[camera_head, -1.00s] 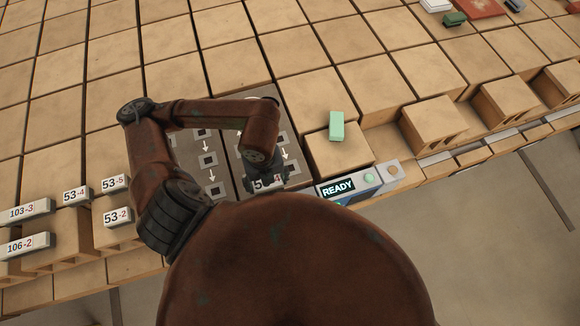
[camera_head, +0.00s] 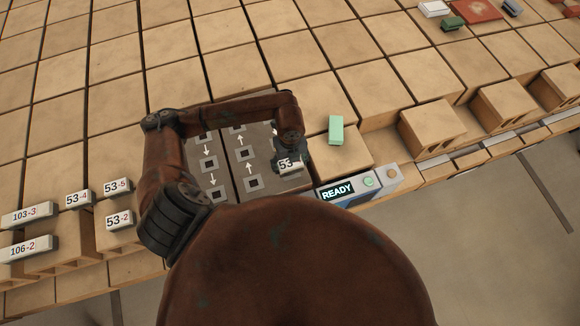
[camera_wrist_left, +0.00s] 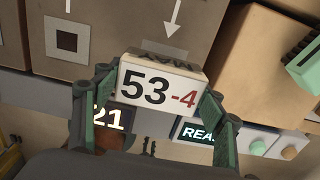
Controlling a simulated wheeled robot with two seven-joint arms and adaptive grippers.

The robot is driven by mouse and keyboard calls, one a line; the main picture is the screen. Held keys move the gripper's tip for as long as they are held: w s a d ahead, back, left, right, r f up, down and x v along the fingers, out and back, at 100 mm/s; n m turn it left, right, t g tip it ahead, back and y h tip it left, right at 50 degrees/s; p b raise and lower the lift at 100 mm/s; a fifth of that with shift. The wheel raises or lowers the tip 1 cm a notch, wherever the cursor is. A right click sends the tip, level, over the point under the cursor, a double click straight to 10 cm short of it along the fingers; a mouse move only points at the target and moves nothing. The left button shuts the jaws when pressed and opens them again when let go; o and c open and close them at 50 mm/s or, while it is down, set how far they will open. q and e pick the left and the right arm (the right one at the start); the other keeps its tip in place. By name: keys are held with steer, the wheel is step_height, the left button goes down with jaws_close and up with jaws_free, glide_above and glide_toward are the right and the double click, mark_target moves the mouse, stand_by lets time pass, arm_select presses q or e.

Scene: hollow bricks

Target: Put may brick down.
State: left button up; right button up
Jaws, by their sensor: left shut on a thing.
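A white brick (camera_head: 289,165) marked 53 is held in my left gripper (camera_head: 290,155) at the right edge of the grey panel (camera_head: 228,178). In the left wrist view, the held brick (camera_wrist_left: 158,88) reads 53-4, with upside-down dark lettering on its top that looks like MAY. My left gripper's green fingers (camera_wrist_left: 155,100) are shut on its two ends. I cannot tell whether the brick touches a surface below. The panel has square marks and white arrows. My right gripper is not in view.
A console (camera_head: 360,187) showing READY stands right of the panel. A green block (camera_head: 336,129) sits on a tan box behind it. Several white labelled bricks, such as 103-3 (camera_head: 27,215) and 53-2 (camera_head: 119,220), stand at the left. Tan boxes (camera_head: 115,100) fill the back.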

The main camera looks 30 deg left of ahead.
mark_target(290, 168)
arm_select(q)
step_height(290, 168, down, 3)
steer(key=shift+p, duration=0.45)
steer(key=shift+f, duration=0.1)
steer(key=shift+f, duration=0.15)
steer(key=o, duration=1.5)
steer(key=shift+w+r, duration=0.1)
steer(key=shift+r, duration=0.3)
step_height(290, 168, up, 12)
steer(key=shift+f+b, duration=0.2)
steer(key=shift+b, duration=0.6)
